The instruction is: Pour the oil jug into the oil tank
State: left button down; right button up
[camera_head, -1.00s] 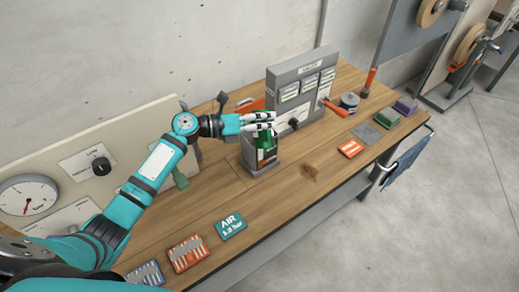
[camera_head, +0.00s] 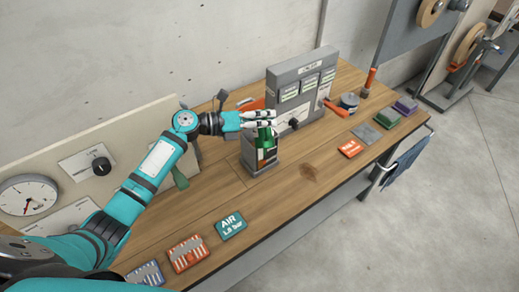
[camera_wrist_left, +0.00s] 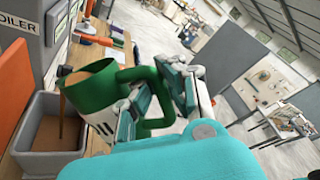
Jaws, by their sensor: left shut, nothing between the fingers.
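The green oil jug (camera_head: 265,141) is off the bench at my left gripper (camera_head: 275,118), over the grey open tank (camera_head: 247,160). In the left wrist view the jug (camera_wrist_left: 97,96) is tilted, with brown oil inside. A thin brown stream (camera_wrist_left: 61,118) runs from its lip down into the grey tank (camera_wrist_left: 45,162), where brown oil shows. The fingers of my left gripper (camera_wrist_left: 158,98) are shut at the jug's handle; their exact contact is partly hidden. My right gripper is not in view.
A grey labelled panel (camera_head: 284,75) stands just behind the tank. A gauge panel (camera_head: 95,158) stands at the left. Several coloured blocks lie along the bench, including the AIR plate (camera_head: 231,225).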

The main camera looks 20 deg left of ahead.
pick_arm(q)
jog(key=shift+w, duration=0.1)
dwell(0.5)
jog(key=shift+w+a+n, duration=0.1)
jog(key=shift+w+n, duration=0.1)
jog(key=shift+n, duration=0.2)
dwell(1.0)
jog(key=shift+w+a+n, duration=0.1)
jog(key=shift+w+n, duration=0.15)
jog(key=shift+n, duration=0.15)
dwell(1.3)
jog(key=shift+w+a+n, duration=0.1)
jog(key=shift+w+n, duration=0.15)
jog(key=shift+n, duration=0.15)
jog(key=shift+f, duration=0.1)
jog(key=shift+w, duration=0.1)
dwell(1.0)
jog(key=shift+w+a+f+n, duration=0.1)
jog(key=shift+w+n, duration=0.15)
jog(key=shift+n, duration=0.15)
